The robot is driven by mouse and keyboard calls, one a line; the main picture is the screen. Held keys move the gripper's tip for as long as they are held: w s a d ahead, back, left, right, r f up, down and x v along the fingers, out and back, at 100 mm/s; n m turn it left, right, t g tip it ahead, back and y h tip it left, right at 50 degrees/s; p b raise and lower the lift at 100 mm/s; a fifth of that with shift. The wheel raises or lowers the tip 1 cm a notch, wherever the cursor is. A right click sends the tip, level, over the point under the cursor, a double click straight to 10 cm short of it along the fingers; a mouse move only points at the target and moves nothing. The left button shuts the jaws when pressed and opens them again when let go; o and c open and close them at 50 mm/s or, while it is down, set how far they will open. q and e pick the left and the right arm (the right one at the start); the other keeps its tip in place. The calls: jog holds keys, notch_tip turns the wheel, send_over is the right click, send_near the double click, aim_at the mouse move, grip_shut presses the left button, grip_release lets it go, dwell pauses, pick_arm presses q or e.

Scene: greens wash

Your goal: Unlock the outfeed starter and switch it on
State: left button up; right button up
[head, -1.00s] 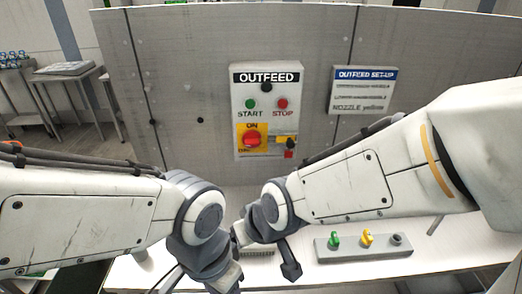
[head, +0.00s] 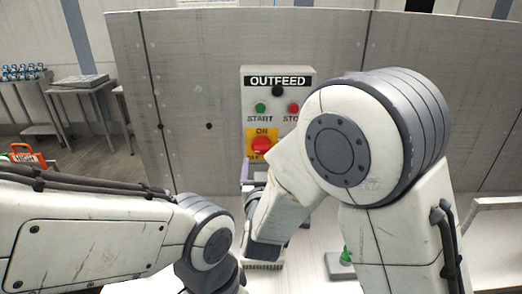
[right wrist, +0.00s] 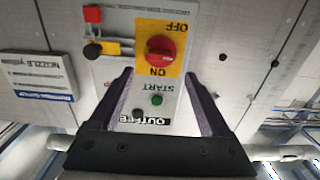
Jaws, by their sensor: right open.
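The grey OUTFEED starter box (head: 278,78) is on the metal panel, with a green START button (head: 260,107) and a red STOP button (head: 293,107). Its red rotary knob (head: 262,146) sits on a yellow ON/OFF plate; its setting is unclear. The right wrist view shows the box upside down, with a yellow hasp (right wrist: 121,47), a small red block (right wrist: 92,14) and a dark round piece beside the knob. My right gripper (right wrist: 158,80) is open and empty, facing the box, its fingers apart on either side. My right arm hides the hasp in the head view. My left gripper is out of frame.
A white bench surface (head: 300,245) lies below the panel, with a green piece (head: 346,255) on a grey block partly behind my right arm. Side tables (head: 85,85) stand at the far left.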

aim_at(261, 150)
jog(key=w+p, duration=0.1)
jog(key=w, duration=0.6)
jog(key=shift+w+p, duration=0.15)
jog(key=shift+p, duration=0.25)
grip_shut()
